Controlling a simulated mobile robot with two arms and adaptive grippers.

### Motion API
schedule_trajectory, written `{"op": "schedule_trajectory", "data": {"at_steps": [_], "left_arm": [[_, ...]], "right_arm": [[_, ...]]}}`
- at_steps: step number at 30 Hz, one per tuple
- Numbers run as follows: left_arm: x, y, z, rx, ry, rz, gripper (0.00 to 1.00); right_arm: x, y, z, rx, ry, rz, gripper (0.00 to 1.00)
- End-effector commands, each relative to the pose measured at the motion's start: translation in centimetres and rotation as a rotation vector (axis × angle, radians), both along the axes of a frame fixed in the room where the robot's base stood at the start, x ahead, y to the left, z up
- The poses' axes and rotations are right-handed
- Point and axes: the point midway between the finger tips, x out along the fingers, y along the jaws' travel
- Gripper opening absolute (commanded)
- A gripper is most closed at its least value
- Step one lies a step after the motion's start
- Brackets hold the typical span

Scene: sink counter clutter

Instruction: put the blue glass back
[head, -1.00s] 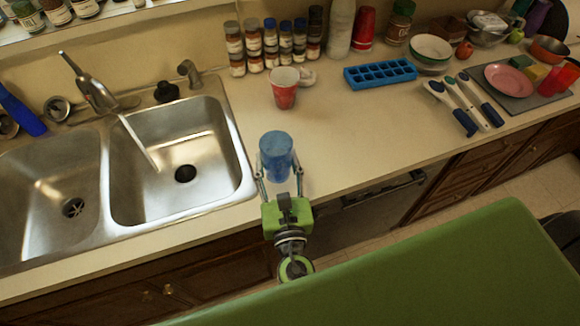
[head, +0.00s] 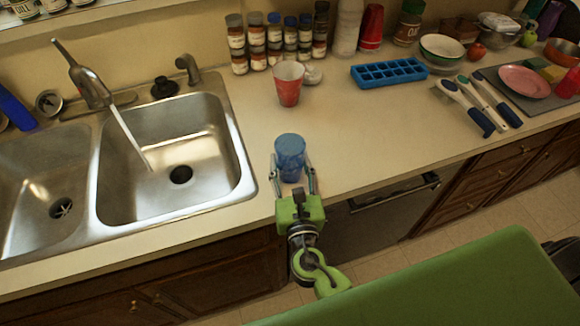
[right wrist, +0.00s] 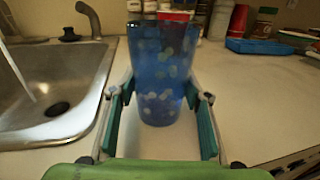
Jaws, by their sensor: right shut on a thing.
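The blue glass (head: 290,152) is upright at the front of the counter, right of the sink. It also shows large in the middle of the right wrist view (right wrist: 163,75), see-through with pale dots. My right gripper (head: 293,178) is shut on it, with one finger on each side of the glass low down. In the right wrist view the fingers (right wrist: 160,118) flank its lower half. I cannot tell whether its base touches the counter. My left gripper is not in view.
A red cup (head: 288,88) stands behind the glass, with spice jars (head: 276,45) at the wall. A blue ice tray (head: 389,73) lies right of the cup. The double sink (head: 170,160) is left. Counter between glass, cup and utensils (head: 478,105) is clear.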

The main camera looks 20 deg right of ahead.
Motion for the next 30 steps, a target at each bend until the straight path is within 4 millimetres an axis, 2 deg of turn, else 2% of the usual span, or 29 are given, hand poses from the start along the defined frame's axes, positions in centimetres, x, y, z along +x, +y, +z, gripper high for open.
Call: {"op": "schedule_trajectory", "data": {"at_steps": [8,9,10,23,26,30], "left_arm": [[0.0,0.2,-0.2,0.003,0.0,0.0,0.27],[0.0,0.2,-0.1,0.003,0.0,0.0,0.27],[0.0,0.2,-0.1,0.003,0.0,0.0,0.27],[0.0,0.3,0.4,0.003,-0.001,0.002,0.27],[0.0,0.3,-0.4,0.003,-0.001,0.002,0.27],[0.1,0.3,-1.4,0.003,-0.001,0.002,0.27]], "right_arm": [[0.0,0.0,-0.2,0.0,-0.002,0.0,0.17],[0.0,0.0,-0.1,0.0,0.0,0.0,0.52],[0.0,0.0,-0.1,0.0,0.0,0.0,0.6],[0.0,0.0,0.4,0.0,0.0,0.0,0.61],[-1.4,0.2,-0.2,-0.001,0.002,0.001,0.61],[-4.3,0.7,-0.3,-0.001,0.003,0.002,0.61]]}}
